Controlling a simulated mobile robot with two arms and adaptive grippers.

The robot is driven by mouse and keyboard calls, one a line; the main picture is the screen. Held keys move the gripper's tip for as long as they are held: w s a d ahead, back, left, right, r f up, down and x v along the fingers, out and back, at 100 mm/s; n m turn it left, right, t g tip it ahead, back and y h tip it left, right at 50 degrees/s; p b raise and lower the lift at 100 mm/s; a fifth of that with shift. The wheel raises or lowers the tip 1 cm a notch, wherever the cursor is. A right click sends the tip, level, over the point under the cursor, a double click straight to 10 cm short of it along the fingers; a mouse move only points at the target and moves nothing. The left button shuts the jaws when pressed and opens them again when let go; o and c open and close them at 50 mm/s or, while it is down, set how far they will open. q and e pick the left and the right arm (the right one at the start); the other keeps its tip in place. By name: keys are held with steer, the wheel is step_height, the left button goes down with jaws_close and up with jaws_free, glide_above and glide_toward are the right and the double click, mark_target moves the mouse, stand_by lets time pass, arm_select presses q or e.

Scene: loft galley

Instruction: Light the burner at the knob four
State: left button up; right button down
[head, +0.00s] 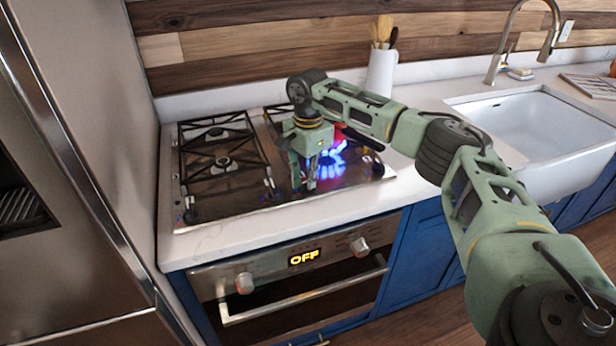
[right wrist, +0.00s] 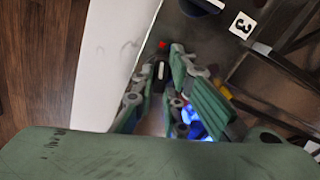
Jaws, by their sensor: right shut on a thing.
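The steel gas cooktop (head: 235,198) has black grates and small knobs along its front. My right gripper (head: 312,184) reaches down at its front edge. In the right wrist view, its fingers (right wrist: 163,68) are shut on a knob with a pale pointer line, which they largely hide. No number shows on this knob; a label reading 3 (right wrist: 242,24) sits beside a neighbouring dark knob (right wrist: 204,5). A blue flame (head: 328,168) burns just behind the gripper, and blue light (right wrist: 196,124) also shows beside the fingers. My left gripper is not in view.
A red item (head: 339,136), partly hidden by my arm, is behind the flame. The oven below (head: 300,290) displays OFF. A white utensil crock (head: 381,72) stands at the back, a white sink (head: 545,130) at the right. A tall steel appliance (head: 85,180) borders the left.

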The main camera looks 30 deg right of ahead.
steer(key=c, duration=1.8)
jaws_free()
steer(key=shift+o, duration=0.2)
step_height(320, 180, up, 12)
